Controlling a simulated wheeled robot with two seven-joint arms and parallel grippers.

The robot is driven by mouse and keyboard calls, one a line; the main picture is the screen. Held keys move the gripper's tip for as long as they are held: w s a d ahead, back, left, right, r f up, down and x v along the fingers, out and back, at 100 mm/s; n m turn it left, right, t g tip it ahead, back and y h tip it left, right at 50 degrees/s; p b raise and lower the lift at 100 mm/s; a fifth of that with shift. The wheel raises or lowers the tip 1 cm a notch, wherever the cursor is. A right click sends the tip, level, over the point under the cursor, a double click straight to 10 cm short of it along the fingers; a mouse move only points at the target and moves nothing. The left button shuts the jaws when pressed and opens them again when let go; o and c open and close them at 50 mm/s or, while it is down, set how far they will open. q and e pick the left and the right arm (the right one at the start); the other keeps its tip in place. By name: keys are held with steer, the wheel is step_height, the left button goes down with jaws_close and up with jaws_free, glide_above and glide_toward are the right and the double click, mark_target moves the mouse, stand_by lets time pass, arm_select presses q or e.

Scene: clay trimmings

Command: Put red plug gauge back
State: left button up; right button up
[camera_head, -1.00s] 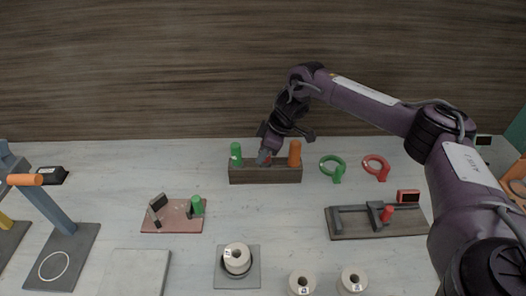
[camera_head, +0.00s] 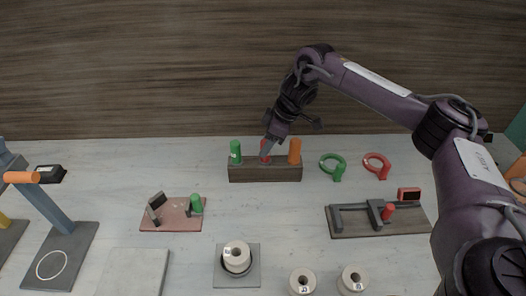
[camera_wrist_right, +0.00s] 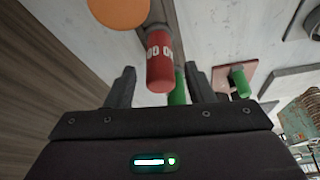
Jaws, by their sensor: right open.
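The red plug gauge (camera_head: 265,147) stands upright in the middle of the dark wooden rack (camera_head: 265,173), between a green gauge (camera_head: 236,152) and an orange gauge (camera_head: 295,151). My right gripper (camera_head: 267,150) is just above and at the red gauge, partly covering it. In the right wrist view the red gauge (camera_wrist_right: 160,62) with white lettering lies between the two fingers (camera_wrist_right: 160,85). The fingers are open, with a gap on both sides of it. The green gauge (camera_wrist_right: 178,90) shows behind it and the orange one (camera_wrist_right: 118,10) at the top. My left gripper is not seen.
A fixture board (camera_head: 350,226) with a red handle is front right, a pink board (camera_head: 170,222) front left. Several white rolls stand near the front. The wooden wall is behind.

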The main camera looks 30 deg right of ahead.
steer(key=v, duration=0.8)
steer(key=shift+r+p, duration=0.25)
steer(key=shift+p, duration=0.15)
steer(key=shift+s+d+f, duration=0.1)
steer(key=shift+s, duration=0.05)
